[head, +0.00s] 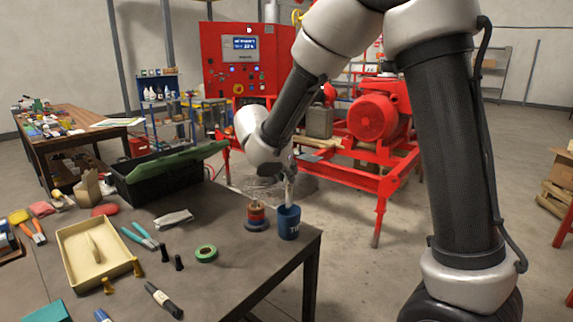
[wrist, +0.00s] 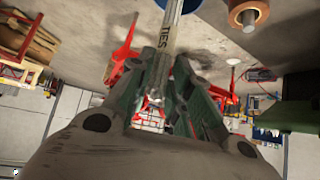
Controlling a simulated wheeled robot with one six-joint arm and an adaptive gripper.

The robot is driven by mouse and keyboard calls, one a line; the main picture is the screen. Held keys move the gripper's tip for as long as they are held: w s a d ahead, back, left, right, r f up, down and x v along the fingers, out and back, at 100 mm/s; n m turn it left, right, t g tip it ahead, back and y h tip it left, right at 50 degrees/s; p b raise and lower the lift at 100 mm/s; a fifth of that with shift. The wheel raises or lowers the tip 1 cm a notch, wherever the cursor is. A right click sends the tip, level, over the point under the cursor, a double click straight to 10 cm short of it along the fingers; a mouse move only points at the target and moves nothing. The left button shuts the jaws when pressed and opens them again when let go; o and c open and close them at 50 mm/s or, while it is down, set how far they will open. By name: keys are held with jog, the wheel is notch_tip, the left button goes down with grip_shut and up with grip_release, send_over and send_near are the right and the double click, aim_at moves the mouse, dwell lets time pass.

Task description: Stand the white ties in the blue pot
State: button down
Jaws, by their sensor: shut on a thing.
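My gripper (head: 286,168) is shut on the white ties (head: 290,190), a thin pale bundle held roughly upright above the table's right corner. In the wrist view the ties (wrist: 168,38), with dark "TIES" lettering, run between the fingers (wrist: 164,75) toward the top edge. The blue pot (head: 289,224) stands on the table directly below. The lower end of the ties meets the pot's mouth in the head view; I cannot tell how far inside it is. The pot (wrist: 204,4) is cut off at the top of the wrist view.
A brown-and-orange spool (head: 256,217) stands close left of the pot. Green tape (head: 206,253), a marker (head: 163,299), pliers (head: 140,236), a cream tray (head: 66,265) and a black toolbox (head: 160,183) occupy the table (head: 262,270). The table's right edge is near the pot.

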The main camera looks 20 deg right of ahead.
jog(key=shift+f, duration=3.15)
jog(key=c, duration=1.2)
grip_release()
jog(key=shift+c, duration=0.2)
send_near(287, 192)
jog(key=v, duration=0.3)
